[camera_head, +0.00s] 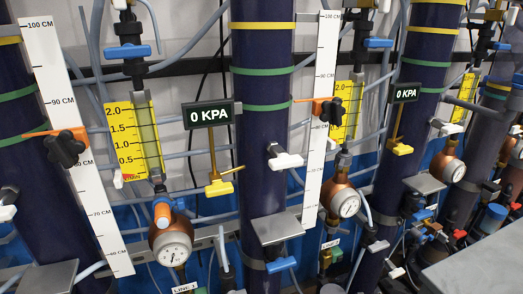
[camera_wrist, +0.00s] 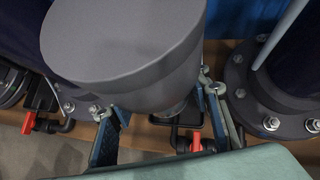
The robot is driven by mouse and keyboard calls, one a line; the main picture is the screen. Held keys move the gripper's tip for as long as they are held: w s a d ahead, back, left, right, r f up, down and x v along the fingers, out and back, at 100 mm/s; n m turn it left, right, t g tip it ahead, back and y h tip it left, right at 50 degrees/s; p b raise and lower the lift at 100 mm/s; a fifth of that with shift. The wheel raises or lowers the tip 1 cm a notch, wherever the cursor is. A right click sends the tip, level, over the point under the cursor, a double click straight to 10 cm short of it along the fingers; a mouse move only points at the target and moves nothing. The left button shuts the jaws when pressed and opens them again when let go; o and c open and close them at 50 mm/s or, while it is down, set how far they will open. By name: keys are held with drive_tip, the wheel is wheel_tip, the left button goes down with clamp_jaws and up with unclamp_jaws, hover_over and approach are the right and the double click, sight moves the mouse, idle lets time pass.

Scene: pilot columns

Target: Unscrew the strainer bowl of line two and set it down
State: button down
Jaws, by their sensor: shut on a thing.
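In the wrist view a large, smooth grey cylinder (camera_wrist: 125,60) fills the upper middle, tilted in the picture. I take it to be the strainer bowl. My gripper (camera_wrist: 158,102) has its blue-padded fingers on either side of its lower part and is shut on it. The contact faces are partly hidden, and I cannot tell whether the cylinder is still threaded to anything. In the head view the line two label (camera_head: 330,244) sits below a copper-coloured body with a round gauge (camera_head: 345,204). My gripper is not in the head view.
Dark bolted column flanges (camera_wrist: 270,95) and a red-handled valve (camera_wrist: 195,143) lie close below in the wrist view. In the head view dark columns (camera_head: 262,130), white scales (camera_head: 320,110), hoses and valves crowd the rack. A grey flat surface (camera_head: 470,262) is at lower right.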

drive_tip(key=shift+a+m+t+h+p, duration=0.1)
drive_tip(key=shift+m+t+h+p, duration=0.45)
drive_tip(key=shift+m+h, duration=0.75)
drive_tip(key=shift+s+m, duration=0.1)
drive_tip(key=shift+m, duration=0.3)
drive_tip(key=shift+a+m+t, duration=0.1)
drive_tip(key=shift+m+t, duration=0.15)
drive_tip(key=shift+m, duration=0.05)
drive_tip(key=shift+f+m+h+b, duration=0.25)
drive_tip(key=shift+m+h+b, duration=0.05)
drive_tip(key=shift+h+b, duration=0.25)
drive_tip(key=shift+r+m+h+b, duration=0.15)
drive_tip(key=shift+m+h+b, duration=0.1)
drive_tip(key=shift+m+b, duration=0.25)
drive_tip(key=c, duration=1)
unclamp_jaws()
